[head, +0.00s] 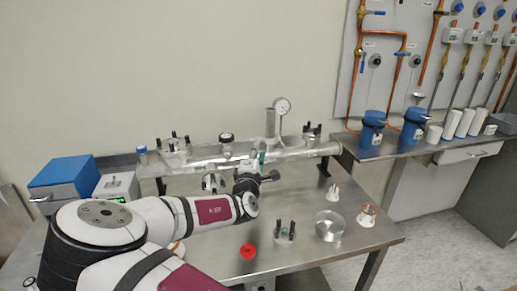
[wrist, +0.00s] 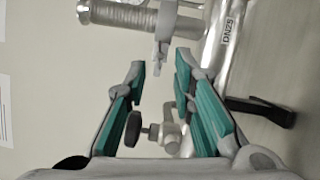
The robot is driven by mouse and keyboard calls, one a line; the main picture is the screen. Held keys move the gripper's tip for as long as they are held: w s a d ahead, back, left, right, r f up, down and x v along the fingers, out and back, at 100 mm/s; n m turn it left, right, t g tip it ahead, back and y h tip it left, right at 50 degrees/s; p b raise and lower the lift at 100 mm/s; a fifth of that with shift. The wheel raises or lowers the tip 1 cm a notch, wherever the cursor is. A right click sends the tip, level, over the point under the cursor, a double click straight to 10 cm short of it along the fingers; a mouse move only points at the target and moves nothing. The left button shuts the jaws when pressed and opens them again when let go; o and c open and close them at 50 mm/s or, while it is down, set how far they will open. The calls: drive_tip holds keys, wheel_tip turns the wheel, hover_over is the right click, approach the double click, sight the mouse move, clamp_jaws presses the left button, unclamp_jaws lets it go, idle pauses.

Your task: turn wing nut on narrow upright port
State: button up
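A metal clamp (wrist: 166,20) sits on the narrow port, at the end of a ribbed metal bellows (wrist: 115,15) in the wrist view. Its small wing nut (wrist: 160,54) points down toward my gripper. My gripper (wrist: 160,64) has two teal fingers, spread apart, one on each side of the wing nut's lower end. I cannot tell whether either finger touches it.
A round gauge (head: 282,105) stands above the port. A dark knob (wrist: 133,128) on a metal fitting lies behind the fingers in the wrist view.

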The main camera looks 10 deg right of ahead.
drive_tip(key=shift+x, duration=1.75)
clamp_jaws()
